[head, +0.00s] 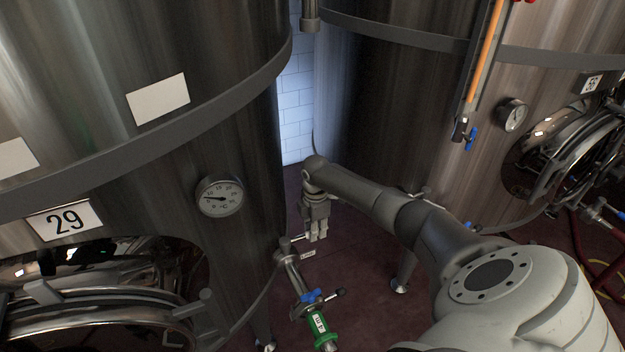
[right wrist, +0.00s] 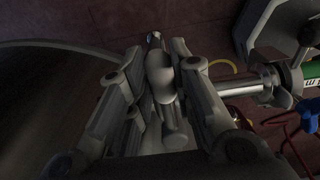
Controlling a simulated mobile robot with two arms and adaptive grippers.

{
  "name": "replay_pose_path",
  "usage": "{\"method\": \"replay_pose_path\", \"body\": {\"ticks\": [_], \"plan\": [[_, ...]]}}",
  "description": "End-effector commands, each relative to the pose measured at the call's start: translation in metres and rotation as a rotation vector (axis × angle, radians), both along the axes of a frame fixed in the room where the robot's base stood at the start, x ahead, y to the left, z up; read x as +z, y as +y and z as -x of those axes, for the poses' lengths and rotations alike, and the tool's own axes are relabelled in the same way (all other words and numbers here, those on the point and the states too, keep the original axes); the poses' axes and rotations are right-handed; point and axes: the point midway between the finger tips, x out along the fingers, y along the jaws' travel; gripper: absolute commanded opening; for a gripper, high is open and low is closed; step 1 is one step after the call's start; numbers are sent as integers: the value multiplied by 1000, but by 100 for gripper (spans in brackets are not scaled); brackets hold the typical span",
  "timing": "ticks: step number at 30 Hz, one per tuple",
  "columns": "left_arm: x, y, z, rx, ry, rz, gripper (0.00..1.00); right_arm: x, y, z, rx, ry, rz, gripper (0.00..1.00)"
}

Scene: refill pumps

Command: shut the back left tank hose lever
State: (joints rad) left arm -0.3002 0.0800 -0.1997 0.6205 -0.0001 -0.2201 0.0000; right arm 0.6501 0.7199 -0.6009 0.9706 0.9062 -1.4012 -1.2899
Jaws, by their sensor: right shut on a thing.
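My right gripper (head: 316,232) points down beside the steel pipe outlet (head: 289,262) of the left tank, marked 29 (head: 65,221). A thin metal lever (head: 293,239) on this outlet reaches towards the fingers. In the right wrist view, the fingers (right wrist: 158,100) are closed around a pale, rounded lever end (right wrist: 160,75). How far the lever is turned is hard to tell. Lower on the pipe are a blue valve handle (head: 311,296) and a green collar (head: 318,324), apart from the gripper. My left gripper is in neither view.
The right tank (head: 385,110) has a dial (head: 512,114) and a blue valve (head: 471,138). Red hoses (head: 590,248) lie at the far right. Dark red floor (head: 345,270) is open between the tanks. The left tank's wall is close to my gripper.

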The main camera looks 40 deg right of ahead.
Motion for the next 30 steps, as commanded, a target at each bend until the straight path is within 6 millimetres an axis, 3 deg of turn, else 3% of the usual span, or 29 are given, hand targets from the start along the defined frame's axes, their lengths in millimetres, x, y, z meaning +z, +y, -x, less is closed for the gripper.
{"method": "replay_pose_path", "body": {"ticks": [6,7,12,23,30], "plan": [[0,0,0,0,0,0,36,3,-1,-4,8,-11,2,0],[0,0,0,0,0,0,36,3,-1,-4,8,-12,3,22],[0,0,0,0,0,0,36,3,0,-3,6,-9,2,43],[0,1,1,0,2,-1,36,4,0,-2,3,-5,1,43],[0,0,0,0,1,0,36,39,-1,-3,5,-8,2,43]]}}
